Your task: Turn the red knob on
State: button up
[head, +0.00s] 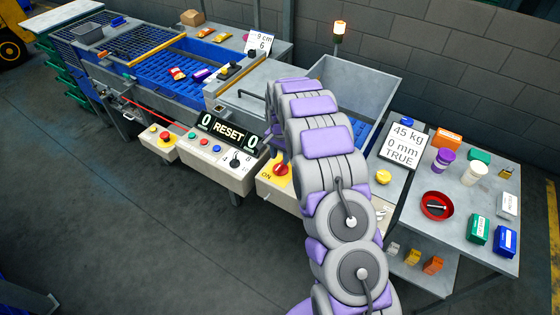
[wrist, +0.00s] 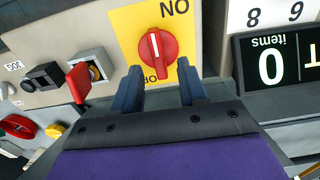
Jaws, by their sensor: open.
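The red knob (head: 281,170) sits on a yellow plate (head: 270,185) marked ON, on the front of the machine below the arm. In the wrist view the red knob (wrist: 158,50) shows upside down on the yellow plate (wrist: 125,24), its white line running roughly up and down in the picture, between the labels ON and a partly hidden one. My gripper (wrist: 158,75) is open, with its two dark blue fingers on either side of the knob's lower part. I cannot tell whether they touch it. In the head view the gripper is hidden behind my arm.
In the wrist view a red lever-like part (wrist: 79,82) stands left of the gripper, and a counter display (wrist: 275,65) is at right. A RESET panel (head: 228,131) is left of the knob. A table (head: 470,228) with cups and boxes stands at right.

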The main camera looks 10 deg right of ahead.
aim_at(280, 164)
notch_tip(280, 164, up, 13)
jog(key=shift+p, duration=0.45)
jog(key=s+r+n+b, duration=0.15)
jog(key=s+r, duration=0.35)
jog(key=s, duration=0.7)
jog(key=s+r+n+b, duration=0.1)
jog(key=s+r+n, duration=0.3)
jog(key=s, duration=0.7)
jog(key=s+f+n+g+b, duration=0.1)
jog(key=s+n, duration=0.2)
jog(key=s, duration=2.3)
jog(key=shift+f+g+b, duration=0.2)
jog(key=shift+g+b, duration=0.15)
jog(key=shift+g, duration=0.05)
